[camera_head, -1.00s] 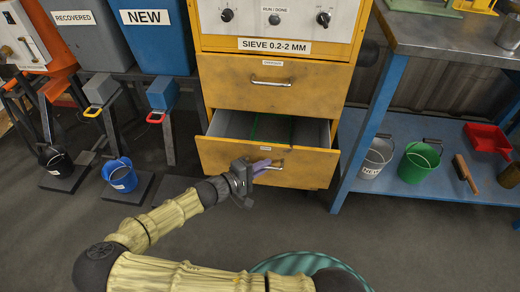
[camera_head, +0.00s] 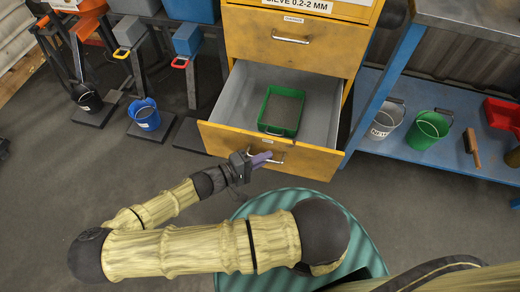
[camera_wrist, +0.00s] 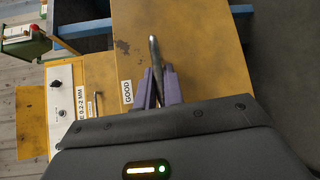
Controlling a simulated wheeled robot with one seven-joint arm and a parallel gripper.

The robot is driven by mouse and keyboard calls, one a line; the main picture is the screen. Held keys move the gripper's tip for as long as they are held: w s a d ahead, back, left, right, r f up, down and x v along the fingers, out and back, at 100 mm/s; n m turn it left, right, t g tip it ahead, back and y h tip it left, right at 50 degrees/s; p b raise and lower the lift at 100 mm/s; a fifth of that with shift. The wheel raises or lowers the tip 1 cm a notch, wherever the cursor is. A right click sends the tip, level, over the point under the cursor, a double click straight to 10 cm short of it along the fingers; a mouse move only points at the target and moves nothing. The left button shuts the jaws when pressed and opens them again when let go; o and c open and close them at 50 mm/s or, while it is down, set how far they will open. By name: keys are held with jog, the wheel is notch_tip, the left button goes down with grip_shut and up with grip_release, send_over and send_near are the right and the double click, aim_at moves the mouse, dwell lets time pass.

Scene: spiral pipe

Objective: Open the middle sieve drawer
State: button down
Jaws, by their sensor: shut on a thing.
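The yellow sieve cabinet's drawer labelled GOOD (camera_head: 314,161) is pulled well out in the head view. Its grey inside shows, with a green tray (camera_head: 266,104) of grey-brown grains in it. My gripper (camera_head: 264,158) is at the drawer's front, its purple fingers shut on the metal bar handle (camera_wrist: 154,55). The wrist view shows the fingers (camera_wrist: 156,90) around the handle beside the GOOD label (camera_wrist: 127,92). The drawer above (camera_head: 262,40) is shut. Whatever lies below the open drawer is hidden by its front.
A blue-framed bench (camera_head: 385,95) stands close on the right, with a white bucket (camera_head: 386,120) and a green bucket (camera_head: 428,128) on its lower shelf. A blue bucket (camera_head: 145,116) stands left of the cabinet. The floor (camera_head: 60,190) at left is clear.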

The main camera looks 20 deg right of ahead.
jog(key=shift+s+a, duration=0.1)
jog(key=c, duration=1.5)
grip_release()
jog(key=a+p, duration=0.1)
jog(key=a, duration=0.4)
jog(key=s+a+r+p, duration=0.1)
jog(key=a, duration=0.5)
jog(key=s+a+r+p, duration=0.1)
jog(key=a+p, duration=0.1)
jog(key=a, duration=0.4)
jog(key=shift+s+r, duration=0.15)
jog(key=shift+s, duration=0.1)
